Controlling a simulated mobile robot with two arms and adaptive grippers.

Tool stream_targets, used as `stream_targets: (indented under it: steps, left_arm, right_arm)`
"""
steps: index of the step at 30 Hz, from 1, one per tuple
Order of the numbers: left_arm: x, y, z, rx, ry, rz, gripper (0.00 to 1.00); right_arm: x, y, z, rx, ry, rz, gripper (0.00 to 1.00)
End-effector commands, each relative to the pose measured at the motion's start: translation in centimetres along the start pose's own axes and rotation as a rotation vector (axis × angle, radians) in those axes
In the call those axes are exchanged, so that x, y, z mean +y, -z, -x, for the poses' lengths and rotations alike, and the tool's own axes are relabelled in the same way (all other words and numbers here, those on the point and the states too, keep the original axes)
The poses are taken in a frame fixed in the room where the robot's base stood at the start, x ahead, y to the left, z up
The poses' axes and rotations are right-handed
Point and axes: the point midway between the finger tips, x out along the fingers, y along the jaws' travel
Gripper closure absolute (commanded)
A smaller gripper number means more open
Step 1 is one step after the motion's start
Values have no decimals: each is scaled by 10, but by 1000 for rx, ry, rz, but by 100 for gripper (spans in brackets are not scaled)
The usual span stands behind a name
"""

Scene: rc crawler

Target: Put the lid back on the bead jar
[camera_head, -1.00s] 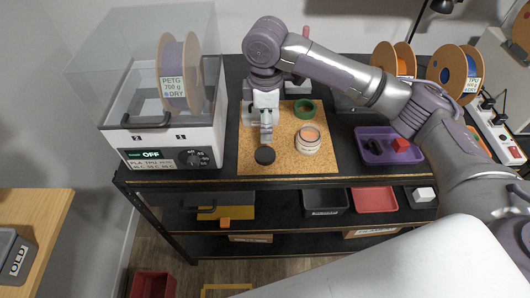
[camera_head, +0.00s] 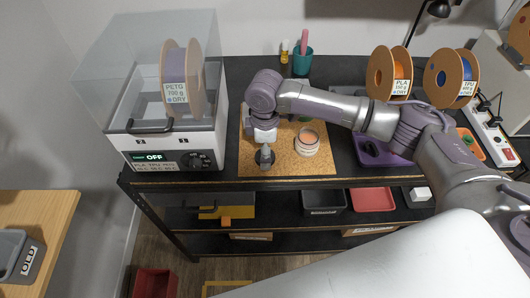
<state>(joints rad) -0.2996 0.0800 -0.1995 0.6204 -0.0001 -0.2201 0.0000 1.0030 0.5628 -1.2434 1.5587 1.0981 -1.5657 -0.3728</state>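The open bead jar (camera_head: 307,143), clear with orange contents, stands upright on the cork mat (camera_head: 318,166). A round black lid (camera_head: 271,160) lies left of the jar near the mat's front edge. My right gripper (camera_head: 265,157) points down directly over the lid and hides much of it. I cannot tell whether its fingers are open or shut, or whether they touch the lid. My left gripper is not in view.
My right arm crosses above the mat behind the jar, partly hiding a green ring (camera_head: 305,118). A dryer box (camera_head: 168,142) stands left, a purple tray (camera_head: 364,151) right. A teal cup (camera_head: 302,62) and small yellow bottle (camera_head: 284,50) stand behind.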

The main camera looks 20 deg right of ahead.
Motion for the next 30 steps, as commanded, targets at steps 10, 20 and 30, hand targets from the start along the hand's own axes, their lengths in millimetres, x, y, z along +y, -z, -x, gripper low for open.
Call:
stream_targets:
  steps: [10, 20, 30]
  left_arm:
    - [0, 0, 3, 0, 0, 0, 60]
    - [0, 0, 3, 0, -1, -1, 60]
    - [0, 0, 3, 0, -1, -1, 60]
  right_arm:
    - [0, 0, -14, 1, 0, 2, 11]
    - [0, 0, -14, 1, 0, 1, 41]
    - [0, 0, -14, 1, 0, 1, 52]
